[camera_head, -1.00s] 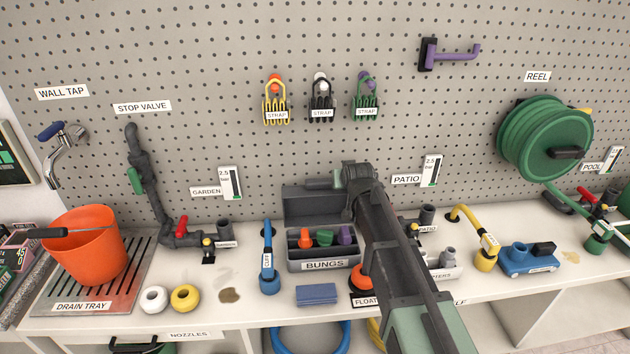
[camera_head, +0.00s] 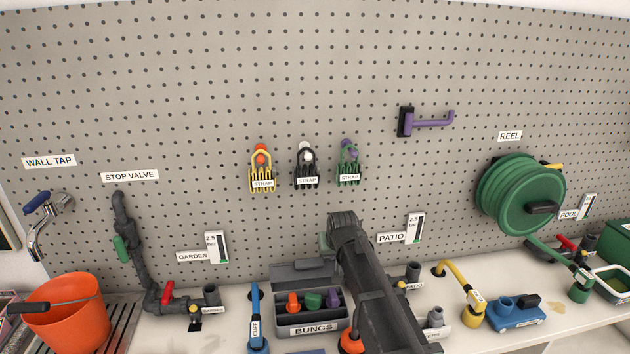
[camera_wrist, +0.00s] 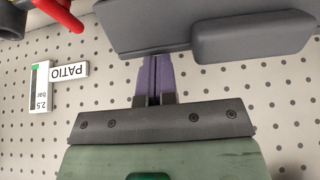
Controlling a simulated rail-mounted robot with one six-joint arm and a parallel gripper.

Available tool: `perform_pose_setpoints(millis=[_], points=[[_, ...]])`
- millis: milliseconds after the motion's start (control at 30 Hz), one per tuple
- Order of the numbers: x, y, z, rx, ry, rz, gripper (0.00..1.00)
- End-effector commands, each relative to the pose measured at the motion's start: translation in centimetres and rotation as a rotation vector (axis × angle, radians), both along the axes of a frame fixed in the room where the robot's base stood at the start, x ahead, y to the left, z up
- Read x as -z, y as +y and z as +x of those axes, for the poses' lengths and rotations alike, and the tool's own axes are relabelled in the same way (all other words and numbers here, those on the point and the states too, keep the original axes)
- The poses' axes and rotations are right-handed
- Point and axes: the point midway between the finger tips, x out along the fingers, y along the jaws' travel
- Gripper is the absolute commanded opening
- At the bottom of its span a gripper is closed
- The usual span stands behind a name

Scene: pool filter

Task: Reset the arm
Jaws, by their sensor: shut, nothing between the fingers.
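My gripper shows in the wrist view (camera_wrist: 155,80) with its purple fingers together and nothing between them. The fingers lie in front of the pegboard, with their tips by a dark grey part with a rounded block, apparently the lid of the bungs box. I cannot tell whether they touch it. In the head view my dark arm reaches up beside the bungs box (camera_head: 312,330), and the gripper is hidden behind it. The open box holds orange, green and purple bungs.
The patio gauge (camera_head: 415,228) and a yellow pipe (camera_head: 460,280) stand right of my arm. The garden valve pipe (camera_head: 150,265) and orange bucket (camera_head: 75,325) are left. Straps (camera_head: 305,165), a purple hook (camera_head: 430,121) and the green reel (camera_head: 520,195) hang on the pegboard (camera_head: 220,70).

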Motion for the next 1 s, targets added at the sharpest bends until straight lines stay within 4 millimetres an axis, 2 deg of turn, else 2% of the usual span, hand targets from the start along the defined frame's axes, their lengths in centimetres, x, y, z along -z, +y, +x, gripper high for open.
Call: perform_pose_setpoints(millis=[33,67,100,167,200,300,400,433,500,567,1000], points=[[-2.3,0.0,0.0,0.0,-0.001,0.0,0.0],[-1.9,-0.2,-0.6,-0.002,0.033,-0.009,0.0],[-0.5,-1.1,-4.5,-0.003,0.12,-0.028,0.0],[0.1,-3.3,-9.9,0.011,0.222,-0.047,0.0],[0.3,-5.1,-13.2,0.029,0.284,-0.057,0.0],[0.6,-9.1,-20.8,0.079,0.415,-0.069,0.0],[0.6,-12.0,-26.0,0.13,0.488,-0.065,0.0],[0.6,-12.7,-26.9,0.143,0.498,-0.063,0.0],[0.6,-13.9,-28.0,0.172,0.5,-0.056,0.0],[0.6,-14.5,-27.6,0.188,0.499,-0.051,0.0],[0.6,-14.5,-27.3,0.187,0.496,-0.051,0.0]])
